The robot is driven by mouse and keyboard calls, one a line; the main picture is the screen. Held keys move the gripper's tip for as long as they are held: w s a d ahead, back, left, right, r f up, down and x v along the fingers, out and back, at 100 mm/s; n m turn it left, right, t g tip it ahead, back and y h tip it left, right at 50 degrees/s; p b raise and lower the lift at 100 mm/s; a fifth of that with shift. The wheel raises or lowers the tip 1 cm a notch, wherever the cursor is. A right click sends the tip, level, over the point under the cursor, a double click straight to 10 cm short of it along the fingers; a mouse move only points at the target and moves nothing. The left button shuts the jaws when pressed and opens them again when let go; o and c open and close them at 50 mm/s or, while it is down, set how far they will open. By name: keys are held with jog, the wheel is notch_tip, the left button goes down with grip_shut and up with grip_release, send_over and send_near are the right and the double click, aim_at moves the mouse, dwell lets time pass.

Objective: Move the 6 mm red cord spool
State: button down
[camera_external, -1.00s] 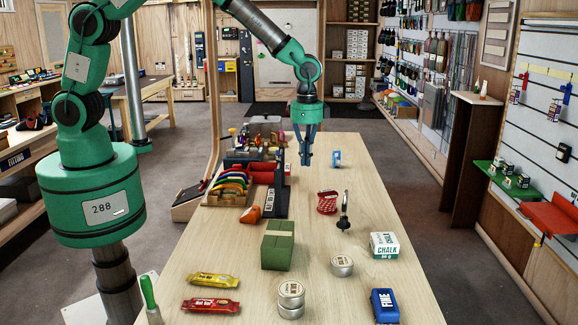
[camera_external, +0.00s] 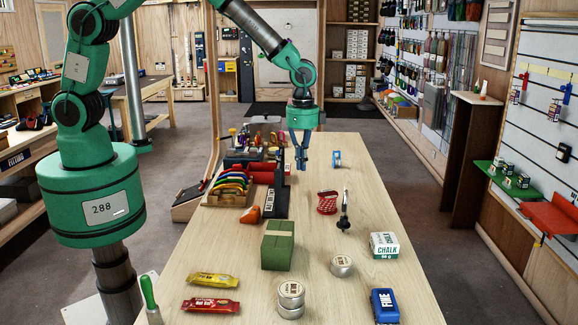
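My gripper (camera_external: 301,160) hangs pointing down over the far part of the table, beside the dark upright panel. Its fingers are small and seen nearly edge-on, so I cannot tell if they are open or shut. I see nothing clearly held. No 6 mm label is readable. A red item with pale marks (camera_external: 327,203) lies on the table in front of and to the right of my gripper; I cannot tell if it is a cord spool. A small blue roll (camera_external: 337,159) stands to the right of my gripper.
A rack with coloured arches (camera_external: 229,187) and a dark upright panel (camera_external: 276,195) stand at the left edge. A green box (camera_external: 278,246), tins (camera_external: 291,296), a chalk box (camera_external: 384,245) and wrapped bars (camera_external: 211,306) are nearer.

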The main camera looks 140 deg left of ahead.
aim_at(325, 192)
notch_tip(325, 192, down, 8)
jog(key=shift+r, duration=0.1)
jog(key=shift+w+a+f, duration=0.2)
jog(key=shift+w, duration=0.4)
jog(key=shift+w+a+f, duration=0.2)
jog(key=shift+w, duration=0.4)
jog(key=shift+w+a, duration=0.25)
jog(key=shift+w, duration=0.45)
jog(key=shift+w+a, duration=0.25)
jog(key=shift+w, duration=0.5)
jog(key=shift+w+a, duration=0.3)
jog(key=shift+w, duration=0.45)
jog(key=shift+w+a, duration=0.25)
jog(key=shift+w, duration=0.5)
jog(key=shift+s, duration=0.15)
